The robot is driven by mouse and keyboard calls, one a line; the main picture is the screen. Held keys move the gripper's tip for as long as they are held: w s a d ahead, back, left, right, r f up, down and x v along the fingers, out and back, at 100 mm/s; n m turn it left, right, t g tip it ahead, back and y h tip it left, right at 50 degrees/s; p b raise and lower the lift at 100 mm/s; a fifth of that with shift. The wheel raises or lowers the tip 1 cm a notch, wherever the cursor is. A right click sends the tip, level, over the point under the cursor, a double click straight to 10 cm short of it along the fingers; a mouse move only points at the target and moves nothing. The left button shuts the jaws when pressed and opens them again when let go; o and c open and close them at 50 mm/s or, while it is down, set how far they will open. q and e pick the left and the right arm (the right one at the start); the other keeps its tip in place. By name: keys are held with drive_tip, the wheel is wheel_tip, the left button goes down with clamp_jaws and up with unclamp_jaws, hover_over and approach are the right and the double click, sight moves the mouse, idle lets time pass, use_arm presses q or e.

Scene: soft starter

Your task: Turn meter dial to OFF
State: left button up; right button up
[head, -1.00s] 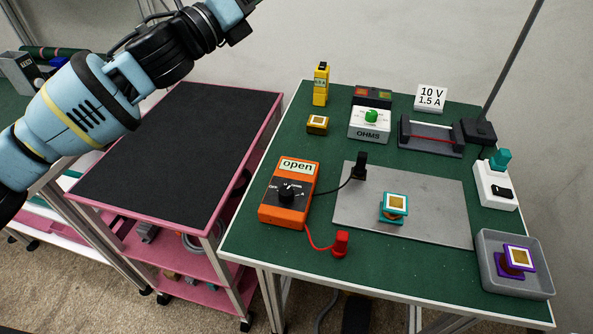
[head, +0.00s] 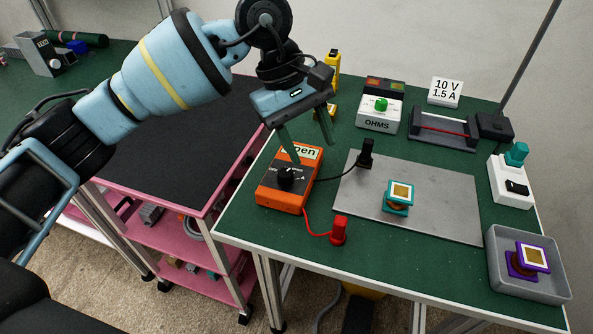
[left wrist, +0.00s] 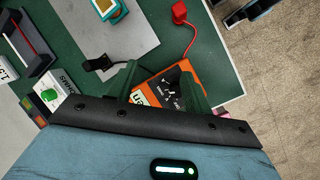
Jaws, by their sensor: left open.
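The orange meter (head: 276,197) lies on the green table at its left side, with a black dial (head: 286,177) on its face and a display reading "open", partly covered by a finger. The dial's exact pointer direction is too small to tell. My left gripper (head: 311,150) is open and empty, pointing down above the far part of the meter. In the left wrist view the orange meter (left wrist: 153,86) shows between and behind the two green fingers, with its dial partly hidden by one finger. My right gripper is not in view.
A red plug (head: 339,231) and a black plug (head: 367,154) are wired to the meter. A grey plate (head: 440,218) carries a teal piece (head: 399,197). A white OHMS box (head: 379,117) stands behind. A grey tray (head: 505,283) holds a purple piece (head: 528,259).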

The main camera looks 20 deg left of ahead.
sight(286, 172)
use_arm(q)
drive_tip(key=a+y, duration=0.3)
drive_tip(key=w+a+f+y, duration=0.1)
drive_tip(key=shift+a+t, duration=0.25)
drive_tip(key=shift+t, duration=0.05)
drive_tip(key=shift+f, duration=3.95)
drive_tip(key=c, duration=1)
